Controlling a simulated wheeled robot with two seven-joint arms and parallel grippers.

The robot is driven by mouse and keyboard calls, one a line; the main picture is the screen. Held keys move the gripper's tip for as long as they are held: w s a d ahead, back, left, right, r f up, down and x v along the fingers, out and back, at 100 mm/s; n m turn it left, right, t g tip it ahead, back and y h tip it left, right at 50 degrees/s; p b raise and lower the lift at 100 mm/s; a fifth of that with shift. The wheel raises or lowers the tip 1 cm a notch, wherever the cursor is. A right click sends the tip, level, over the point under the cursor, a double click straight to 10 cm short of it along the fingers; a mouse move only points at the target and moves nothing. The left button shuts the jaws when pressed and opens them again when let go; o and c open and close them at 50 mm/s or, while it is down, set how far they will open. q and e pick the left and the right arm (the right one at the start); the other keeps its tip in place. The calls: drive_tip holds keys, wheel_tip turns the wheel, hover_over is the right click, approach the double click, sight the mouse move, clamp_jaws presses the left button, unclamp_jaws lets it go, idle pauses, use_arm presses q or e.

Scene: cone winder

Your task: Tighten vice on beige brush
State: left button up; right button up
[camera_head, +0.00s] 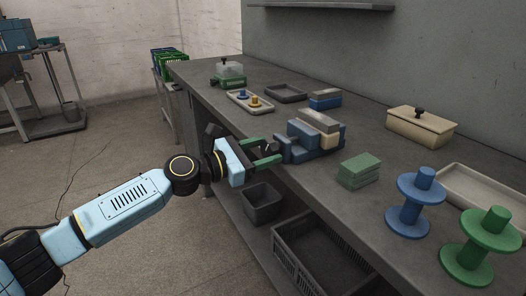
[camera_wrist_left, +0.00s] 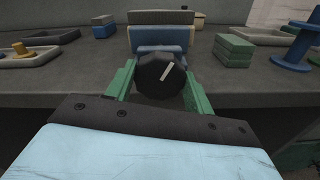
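A blue vice (camera_head: 298,153) stands at the front edge of the bench, with a grey block (camera_head: 318,121) on top. A beige piece (camera_head: 331,139), likely the brush, sits in it, mostly hidden. In the left wrist view the vice (camera_wrist_left: 160,49) is straight ahead, and its round black knob (camera_wrist_left: 160,75) with a pale mark faces me. My left gripper (camera_head: 266,153) is at the knob, with its green fingers apart on either side of it in the left wrist view (camera_wrist_left: 161,88). Whether a finger touches the knob is unclear. My right gripper is out of view.
Green blocks (camera_head: 359,170), a blue spool (camera_head: 409,215) and a green spool (camera_head: 467,262) stand right of the vice. A beige lidded box (camera_head: 420,132) is behind. A tray with pegs (camera_head: 250,103) lies farther left. Crates (camera_head: 300,262) sit below the bench.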

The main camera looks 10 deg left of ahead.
use_arm(q)
drive_tip(key=shift+c, duration=1)
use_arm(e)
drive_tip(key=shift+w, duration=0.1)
use_arm(q)
drive_tip(key=m+p, duration=0.2)
drive_tip(key=shift+m+p, duration=0.3)
drive_tip(key=shift+p, duration=0.1)
drive_tip(key=shift+f+m, duration=0.1)
drive_tip(key=shift+m, duration=1.1)
drive_tip(key=shift+m+b, duration=0.3)
drive_tip(key=shift+m, duration=0.1)
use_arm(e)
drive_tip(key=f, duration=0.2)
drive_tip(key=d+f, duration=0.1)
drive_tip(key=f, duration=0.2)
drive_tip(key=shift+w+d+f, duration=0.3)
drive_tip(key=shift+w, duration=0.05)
use_arm(q)
drive_tip(key=o, duration=1)
drive_tip(key=shift+s+a, duration=0.1)
